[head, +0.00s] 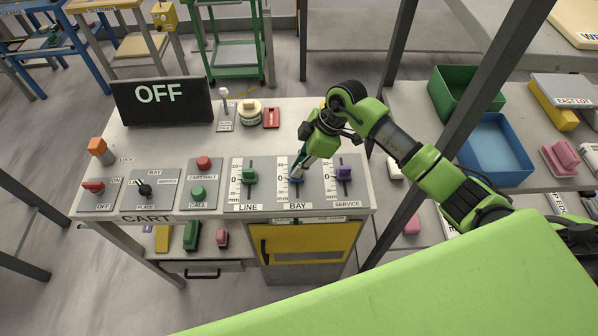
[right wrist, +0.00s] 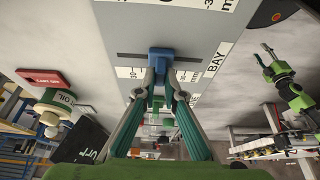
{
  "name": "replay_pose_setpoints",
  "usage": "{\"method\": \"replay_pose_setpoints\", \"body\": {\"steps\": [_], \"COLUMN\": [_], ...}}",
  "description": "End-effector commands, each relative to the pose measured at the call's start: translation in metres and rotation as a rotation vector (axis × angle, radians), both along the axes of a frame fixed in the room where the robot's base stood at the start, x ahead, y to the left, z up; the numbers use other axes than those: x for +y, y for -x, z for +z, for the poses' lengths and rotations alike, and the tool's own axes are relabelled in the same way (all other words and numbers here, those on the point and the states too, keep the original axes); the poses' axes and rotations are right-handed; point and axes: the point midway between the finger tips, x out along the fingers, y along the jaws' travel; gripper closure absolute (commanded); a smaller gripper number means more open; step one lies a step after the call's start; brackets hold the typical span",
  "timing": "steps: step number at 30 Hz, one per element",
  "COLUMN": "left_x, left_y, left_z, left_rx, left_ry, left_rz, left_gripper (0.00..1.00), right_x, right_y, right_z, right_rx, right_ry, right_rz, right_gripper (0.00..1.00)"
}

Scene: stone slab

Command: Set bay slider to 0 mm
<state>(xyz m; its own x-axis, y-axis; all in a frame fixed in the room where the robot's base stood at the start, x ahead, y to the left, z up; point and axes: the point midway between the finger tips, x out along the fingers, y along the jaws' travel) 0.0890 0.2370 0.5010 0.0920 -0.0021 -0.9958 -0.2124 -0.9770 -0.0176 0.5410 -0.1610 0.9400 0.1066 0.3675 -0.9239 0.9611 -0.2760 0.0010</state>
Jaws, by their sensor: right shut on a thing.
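The bay slider has a blue knob (head: 296,179) in the middle slot of the cart panel, above the BAY label. My right gripper (head: 299,168) reaches down to it from above. In the right wrist view, the fingertips (right wrist: 160,73) are shut on the blue knob (right wrist: 161,55), one on each side. The knob stands near the middle of its slot, between the 30 and -30 marks, close to the 0 in the head view. The fingers hide part of the scale. A small green arm with a gripper (right wrist: 268,52), apparently my left, is far off.
The line slider's green knob (head: 250,176) and service slider's purple knob (head: 344,173) flank the bay slider closely. A display reading OFF (head: 162,103), a red CART OFF piece (head: 271,118) and a round pot (head: 250,113) stand behind. Switches and buttons lie to the left.

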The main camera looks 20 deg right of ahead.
Motion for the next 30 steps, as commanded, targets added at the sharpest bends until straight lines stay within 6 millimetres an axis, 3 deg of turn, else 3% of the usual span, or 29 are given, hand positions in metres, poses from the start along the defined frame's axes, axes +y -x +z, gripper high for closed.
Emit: {"method": "replay_pose_setpoints", "body": {"steps": [6,9,20,30], "left_x": [0.0,0.0,-0.002,-0.002], "left_y": [0.0,0.0,0.002,0.0], "left_z": [0.0,0.0,0.0,0.0], "left_rx": [0.0,0.0,0.002,0.0], "left_ry": [0.0,0.0,0.003,0.002], "left_rz": [0.0,0.0,0.0,0.0], "left_gripper": [0.6,0.6,0.6,0.6], "right_x": [-0.001,-0.001,-0.002,-0.021], "right_y": [0.0,0.0,0.0,0.004], "right_z": [0.0,0.0,0.002,0.049], "right_rx": [0.0,0.0,0.0,-0.004], "right_ry": [0.001,0.001,0.001,0.002], "right_rz": [-0.001,-0.001,-0.001,-0.001], "right_gripper": [1.0,0.74,0.74,0.74]}}
